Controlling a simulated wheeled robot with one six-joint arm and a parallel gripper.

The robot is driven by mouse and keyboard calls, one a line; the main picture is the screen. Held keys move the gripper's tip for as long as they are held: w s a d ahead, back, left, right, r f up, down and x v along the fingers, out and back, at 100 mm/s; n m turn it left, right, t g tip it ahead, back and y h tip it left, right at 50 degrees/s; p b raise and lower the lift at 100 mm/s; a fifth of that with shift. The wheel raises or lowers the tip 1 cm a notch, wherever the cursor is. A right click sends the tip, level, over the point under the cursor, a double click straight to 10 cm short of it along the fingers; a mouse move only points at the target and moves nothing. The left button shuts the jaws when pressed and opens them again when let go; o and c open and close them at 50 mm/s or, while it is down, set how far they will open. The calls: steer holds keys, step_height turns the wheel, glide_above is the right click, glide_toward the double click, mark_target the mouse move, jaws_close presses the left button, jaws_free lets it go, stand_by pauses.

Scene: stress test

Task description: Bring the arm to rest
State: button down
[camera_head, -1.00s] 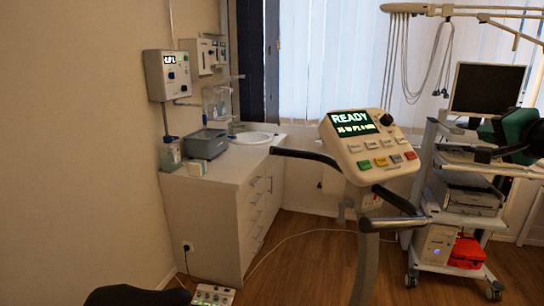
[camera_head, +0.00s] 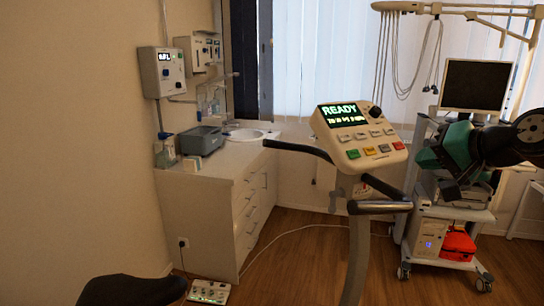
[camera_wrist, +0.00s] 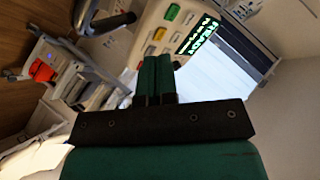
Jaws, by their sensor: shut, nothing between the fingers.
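My gripper (camera_wrist: 153,78) shows in the wrist view with its two green fingers together and nothing between them. Behind the fingers are a dark crossbar and a green body. The fingers point towards the exercise bike's console (camera_wrist: 172,35), which appears tilted in this view; I cannot tell the distance. In the head view, my green and black arm (camera_head: 500,145) reaches in from the right edge, in front of the equipment cart. The console (camera_head: 358,135) stands to its left, its screen reading READY. The fingertips are not clear in the head view.
The bike has dark handlebars (camera_head: 300,149) and a black saddle (camera_head: 132,291). A wheeled cart (camera_head: 430,212) carries a monitor (camera_head: 474,86) and a red bag (camera_head: 458,246). A counter (camera_head: 205,190) with a sink stands left. A small control box (camera_head: 209,292) lies on the floor.

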steer(key=s+a+f+n+g+y+b, duration=0.1)
steer(key=s+a+f+n+g, duration=0.2)
steer(key=s+a, duration=0.3)
steer(key=s+a+f+n+g+b, duration=0.1)
steer(key=s+a+f+n+g, duration=0.25)
steer(key=s+a, duration=0.2)
steer(key=s+a+f+n+g+h+b, duration=0.1)
steer(key=s+f+n+g, duration=0.1)
steer(key=s, duration=0.5)
steer(key=s+a+f+n+g+h, duration=0.1)
steer(key=s+a+f+n+g, duration=0.1)
steer(key=s, duration=0.6)
steer(key=shift+f+n+g+b, duration=0.35)
steer(key=shift+f+n+g, duration=0.2)
steer(key=shift+f+n, duration=0.4)
steer(key=c, duration=1.8)
jaws_free()
steer(key=shift+r, duration=0.1)
steer(key=shift+c, duration=0.2)
